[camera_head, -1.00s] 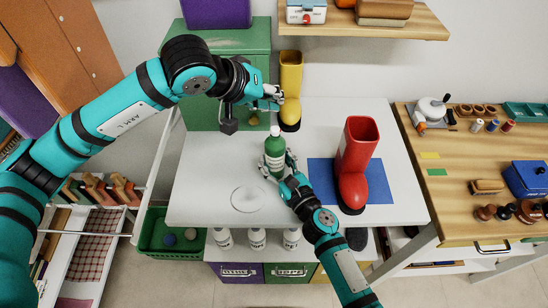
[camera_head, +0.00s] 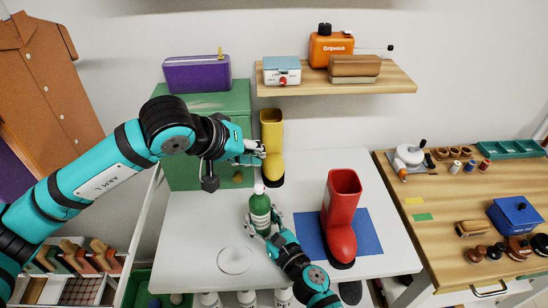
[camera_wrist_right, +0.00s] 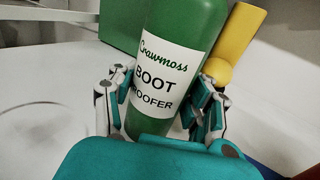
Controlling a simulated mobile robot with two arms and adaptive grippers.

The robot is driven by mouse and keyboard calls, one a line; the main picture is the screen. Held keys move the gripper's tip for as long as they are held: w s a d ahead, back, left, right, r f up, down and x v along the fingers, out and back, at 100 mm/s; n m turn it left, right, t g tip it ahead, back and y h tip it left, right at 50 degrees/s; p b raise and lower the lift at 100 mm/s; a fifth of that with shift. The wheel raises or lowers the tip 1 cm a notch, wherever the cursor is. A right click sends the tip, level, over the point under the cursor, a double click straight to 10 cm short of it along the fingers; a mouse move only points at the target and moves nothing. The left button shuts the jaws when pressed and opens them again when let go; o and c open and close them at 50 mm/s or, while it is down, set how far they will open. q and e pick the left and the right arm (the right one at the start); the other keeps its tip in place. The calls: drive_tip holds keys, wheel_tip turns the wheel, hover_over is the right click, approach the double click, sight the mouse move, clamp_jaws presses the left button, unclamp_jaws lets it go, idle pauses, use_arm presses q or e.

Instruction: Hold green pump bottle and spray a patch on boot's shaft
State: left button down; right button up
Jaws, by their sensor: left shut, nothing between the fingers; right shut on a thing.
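The green pump bottle (camera_head: 260,209) with a white top stands upright over the white table. My right gripper (camera_head: 263,228) is shut around its lower body; in the right wrist view the bottle (camera_wrist_right: 172,75) shows its "Boot" label between the fingers (camera_wrist_right: 160,110). I cannot tell if its base touches the table. The red boot (camera_head: 341,215) stands upright on a blue mat (camera_head: 370,238), right of the bottle. The yellow boot (camera_head: 272,150) stands behind, by the green cabinet. My left gripper (camera_head: 258,151) is shut and empty, in front of the yellow boot's shaft.
A faint ring (camera_head: 236,260) marks the white table (camera_head: 190,225) left of the bottle. A green cabinet (camera_head: 205,130) stands behind, with a wooden shelf (camera_head: 390,80) above. A wooden workbench (camera_head: 430,240) with tools and a blue box stands at the right.

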idle(0.4)
drive_tip(key=o, duration=1.5)
drive_tip(key=v, duration=1.2)
use_arm(q)
drive_tip(key=shift+d, duration=0.1)
